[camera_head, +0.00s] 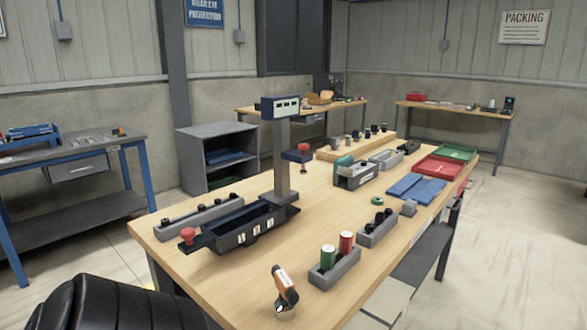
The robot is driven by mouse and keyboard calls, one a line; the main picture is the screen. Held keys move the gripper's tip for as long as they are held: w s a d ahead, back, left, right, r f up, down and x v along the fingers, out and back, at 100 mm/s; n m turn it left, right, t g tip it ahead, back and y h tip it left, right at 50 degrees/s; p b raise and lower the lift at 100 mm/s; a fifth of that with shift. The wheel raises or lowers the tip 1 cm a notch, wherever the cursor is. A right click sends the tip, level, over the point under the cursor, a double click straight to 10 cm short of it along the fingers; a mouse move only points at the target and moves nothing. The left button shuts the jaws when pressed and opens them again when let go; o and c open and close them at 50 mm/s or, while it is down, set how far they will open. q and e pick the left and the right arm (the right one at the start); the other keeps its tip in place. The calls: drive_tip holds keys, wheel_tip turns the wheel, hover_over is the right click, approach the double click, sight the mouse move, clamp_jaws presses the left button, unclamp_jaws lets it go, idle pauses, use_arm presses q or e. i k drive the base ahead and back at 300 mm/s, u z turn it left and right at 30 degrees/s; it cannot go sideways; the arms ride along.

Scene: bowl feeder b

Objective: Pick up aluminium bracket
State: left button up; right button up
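A small light-grey piece (409,208) stands on the right part of the wooden workbench (225,285), near its right edge. It looks like the aluminium bracket, but it is too small to be sure. It sits just beyond a grey holder with black knobs and near blue flat plates. Neither of my grippers is in view.
A grey holder (340,272) carries a green and a red spool. An orange and black hand tool (285,287) stands near the front edge. A dark fixture with a post (282,160) rises mid-bench. Red and green trays (440,172) lie at the far right.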

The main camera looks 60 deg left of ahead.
sight(351, 171)
drive_tip(key=z, duration=0.05)
drive_tip(key=k, duration=0.6)
drive_tip(key=u, duration=3.35)
drive_tip(key=i, duration=4.7)
drive_tip(key=z, duration=2.75)
drive_tip(key=i, duration=3.55)
drive_tip(key=z, duration=0.65)
